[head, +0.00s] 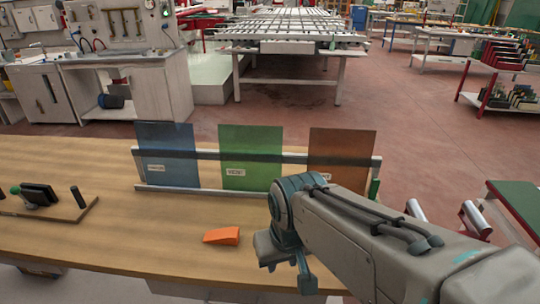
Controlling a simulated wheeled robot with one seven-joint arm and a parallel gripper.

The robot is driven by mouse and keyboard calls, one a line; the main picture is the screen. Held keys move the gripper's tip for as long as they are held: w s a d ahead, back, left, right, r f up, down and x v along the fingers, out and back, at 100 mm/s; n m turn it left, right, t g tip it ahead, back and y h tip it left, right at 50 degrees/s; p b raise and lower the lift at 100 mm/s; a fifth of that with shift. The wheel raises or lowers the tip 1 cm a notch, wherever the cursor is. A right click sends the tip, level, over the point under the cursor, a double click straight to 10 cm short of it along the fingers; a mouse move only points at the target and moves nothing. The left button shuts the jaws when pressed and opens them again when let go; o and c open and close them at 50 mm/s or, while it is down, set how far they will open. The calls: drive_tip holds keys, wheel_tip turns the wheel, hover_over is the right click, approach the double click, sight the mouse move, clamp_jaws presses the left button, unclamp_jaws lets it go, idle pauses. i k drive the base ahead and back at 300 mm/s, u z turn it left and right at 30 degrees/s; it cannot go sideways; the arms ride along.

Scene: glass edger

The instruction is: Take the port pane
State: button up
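Three upright panes stand side by side in a rack (208,155) on the wooden bench. The left one is a blue pane (168,140) with a small white label too blurred to read. The middle one is a green pane (250,145), whose label seems to read "VENT". I cannot tell by label which is the port pane. My gripper (287,272) hangs low in front of the rack, between the green and brown panes; its fingers are unclear.
An orange wedge (222,236) lies on the bench left of my gripper. A wooden board (50,207) with a black, green-knobbed tool (38,194) is at the far left. Metal rollers (475,218) and a green-topped table (520,205) are at right. The bench's middle-left is clear.

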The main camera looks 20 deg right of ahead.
sight(343, 157)
drive_tip(key=u, duration=0.25)
drive_tip(key=k, duration=0.3)
drive_tip(key=z, duration=1.05)
drive_tip(key=i, duration=0.5)
drive_tip(key=u, duration=0.05)
